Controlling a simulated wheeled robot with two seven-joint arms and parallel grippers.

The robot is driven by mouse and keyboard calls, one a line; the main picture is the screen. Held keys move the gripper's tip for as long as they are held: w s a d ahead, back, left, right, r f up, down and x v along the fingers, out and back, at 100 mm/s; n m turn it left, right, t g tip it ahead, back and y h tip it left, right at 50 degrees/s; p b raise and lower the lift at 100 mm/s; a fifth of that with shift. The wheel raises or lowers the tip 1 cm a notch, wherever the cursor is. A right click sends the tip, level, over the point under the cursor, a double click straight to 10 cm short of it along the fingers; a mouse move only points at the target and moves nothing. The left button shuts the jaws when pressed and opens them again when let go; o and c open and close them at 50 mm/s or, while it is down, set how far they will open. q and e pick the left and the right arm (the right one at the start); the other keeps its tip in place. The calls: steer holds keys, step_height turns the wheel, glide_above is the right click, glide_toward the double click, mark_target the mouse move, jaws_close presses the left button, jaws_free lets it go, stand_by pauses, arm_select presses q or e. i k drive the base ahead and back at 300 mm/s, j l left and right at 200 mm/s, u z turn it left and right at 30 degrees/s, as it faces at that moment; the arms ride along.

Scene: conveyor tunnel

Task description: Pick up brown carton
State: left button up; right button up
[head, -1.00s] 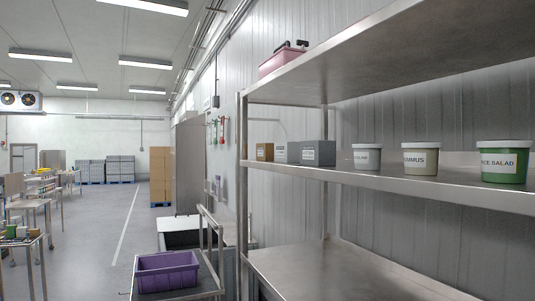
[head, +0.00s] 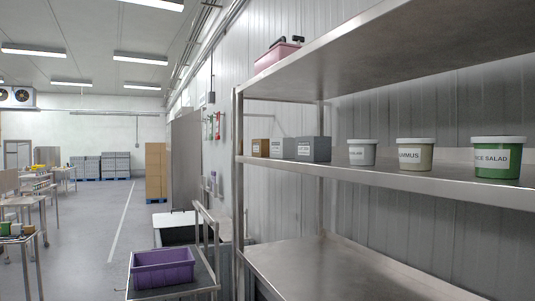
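A small brown carton (head: 261,148) with a white label stands at the far left end of the middle shelf (head: 400,180) in the head view. A light grey carton (head: 283,148) and a darker grey carton (head: 314,149) stand in a row to its right. Neither of my grippers shows in the head view, so nothing is seen held.
Several labelled tubs stand on the shelf to the right, including a green one (head: 498,160). A shelf post (head: 238,190) rises left of the brown carton. A purple crate (head: 163,270) sits on a trolley at lower left. The lower shelf (head: 340,270) is bare.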

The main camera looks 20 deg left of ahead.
mark_target(260, 147)
steer(key=i+j+u, duration=0.4)
steer(key=i+j, duration=1.7)
steer(key=j, duration=0.1)
